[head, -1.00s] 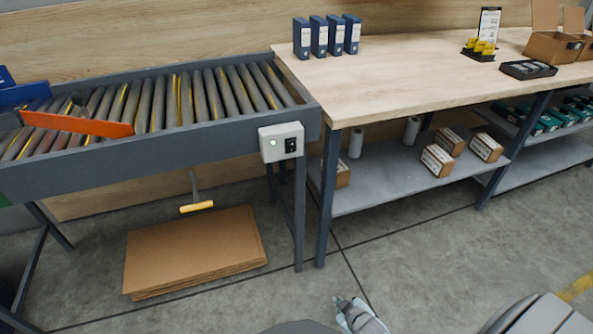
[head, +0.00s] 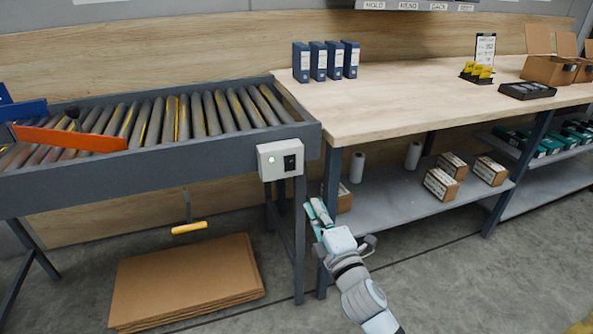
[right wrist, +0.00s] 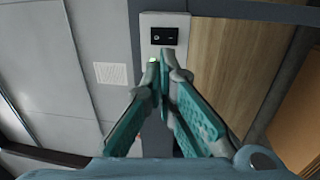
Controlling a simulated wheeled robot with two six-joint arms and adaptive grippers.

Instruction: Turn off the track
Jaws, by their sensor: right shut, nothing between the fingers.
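The track is a roller conveyor (head: 70,178) with a grey frame at the left of the head view. A pale switch box (head: 267,167) is fixed to its front right end. The box carries a lit green lamp (head: 271,160) and a black rocker switch (head: 290,162). My right gripper (head: 313,208) is shut and empty, below and to the right of the box and apart from it in the head view. In the right wrist view, the rocker switch (right wrist: 164,36) shows beyond the closed teal fingertips (right wrist: 163,60). My left gripper is out of view.
Orange (head: 72,138) and blue (head: 20,110) panels lie over the rollers. A wooden workbench (head: 410,90) with blue binders (head: 326,60) adjoins the conveyor. Its lower shelf (head: 385,200) holds boxes and white rolls. Flat cardboard (head: 185,280) lies under the conveyor, below a yellow handle (head: 189,228).

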